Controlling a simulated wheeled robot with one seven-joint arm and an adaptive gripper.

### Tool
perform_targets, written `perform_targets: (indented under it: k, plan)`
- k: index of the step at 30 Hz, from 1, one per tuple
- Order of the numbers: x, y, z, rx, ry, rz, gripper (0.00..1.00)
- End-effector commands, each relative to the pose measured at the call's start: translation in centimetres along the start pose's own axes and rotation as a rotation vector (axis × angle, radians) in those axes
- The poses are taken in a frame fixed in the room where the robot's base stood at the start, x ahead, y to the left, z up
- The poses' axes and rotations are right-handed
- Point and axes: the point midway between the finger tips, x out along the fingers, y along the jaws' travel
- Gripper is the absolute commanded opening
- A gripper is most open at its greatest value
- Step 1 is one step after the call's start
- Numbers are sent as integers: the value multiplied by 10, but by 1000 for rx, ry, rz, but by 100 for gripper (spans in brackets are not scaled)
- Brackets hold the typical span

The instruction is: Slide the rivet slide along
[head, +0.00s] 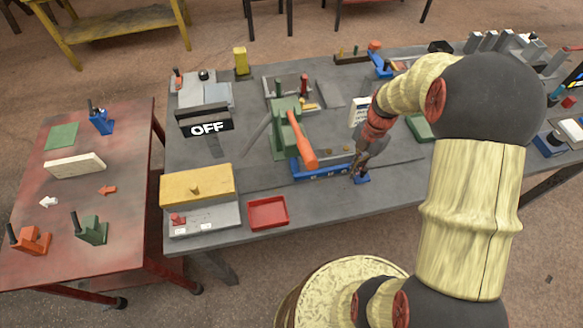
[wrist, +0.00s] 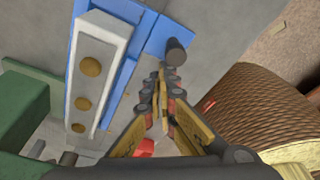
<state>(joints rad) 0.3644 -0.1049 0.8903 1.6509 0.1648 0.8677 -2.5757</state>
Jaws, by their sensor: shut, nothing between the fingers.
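The rivet slide appears to be the blue rail (head: 322,173) at the front middle of the bench. In the wrist view a pale bar (wrist: 104,50) with brass rivet heads (wrist: 90,67) lies along the blue base (wrist: 125,62). A dark upright peg (wrist: 176,52) stands by the blue plate at the rail's end. My gripper (head: 361,175) is low at the rail's right end; in the wrist view its fingertips (wrist: 160,78) are together and empty, close beside the peg. I cannot tell whether they touch it.
A green press (head: 285,130) with an orange lever (head: 301,140) stands just behind the rail. A red tray (head: 268,213) and a yellow-topped box (head: 197,186) are to the left. A sign reading OFF (head: 207,128) is farther back. Bare bench lies between them.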

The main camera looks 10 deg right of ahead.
Motion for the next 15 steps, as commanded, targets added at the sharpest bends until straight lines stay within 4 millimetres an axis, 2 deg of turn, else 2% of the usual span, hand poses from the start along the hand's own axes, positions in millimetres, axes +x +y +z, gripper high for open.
perform_targets:
  k: [15]
  plan:
    - [-4, -15, 24, 1, 1, 0, 0]
